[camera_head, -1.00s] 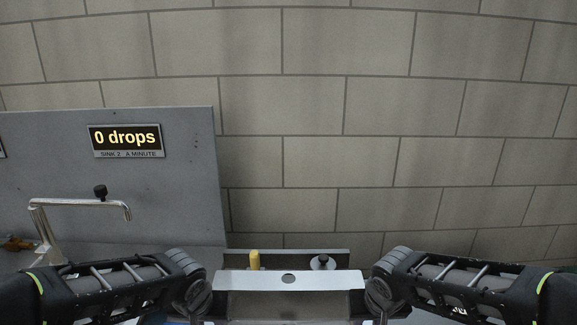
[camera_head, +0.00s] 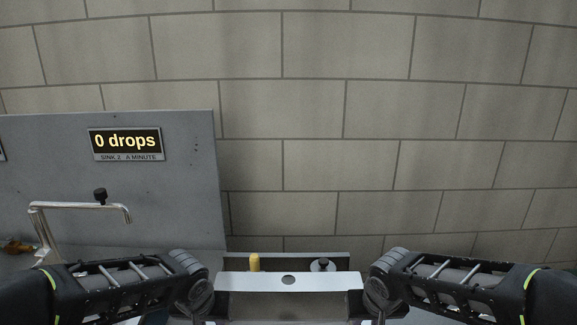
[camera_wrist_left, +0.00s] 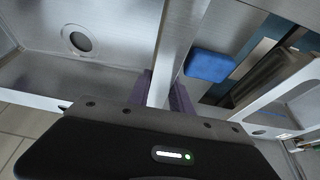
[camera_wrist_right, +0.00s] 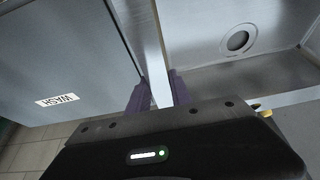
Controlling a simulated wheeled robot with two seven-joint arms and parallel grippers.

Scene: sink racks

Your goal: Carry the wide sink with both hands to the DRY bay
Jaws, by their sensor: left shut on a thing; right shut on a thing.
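My left gripper (camera_wrist_left: 163,92) is shut on one side wall of the sink. The basin and its round drain show at the left of the left wrist view. My right gripper (camera_wrist_right: 161,92) is shut on the opposite side wall. The drain also shows in the right wrist view. The ledge looks level in the head view. The DRY bay is not seen.
A grey panel (camera_head: 110,195) with a "0 drops" display (camera_head: 126,142) and a tap (camera_head: 80,207) stand at left. A yellow thing (camera_head: 254,262) and a round knob (camera_head: 322,265) sit just beyond the sink. A blue block (camera_wrist_left: 209,66) and a "WASH" label (camera_wrist_right: 57,100) are near the grippers.

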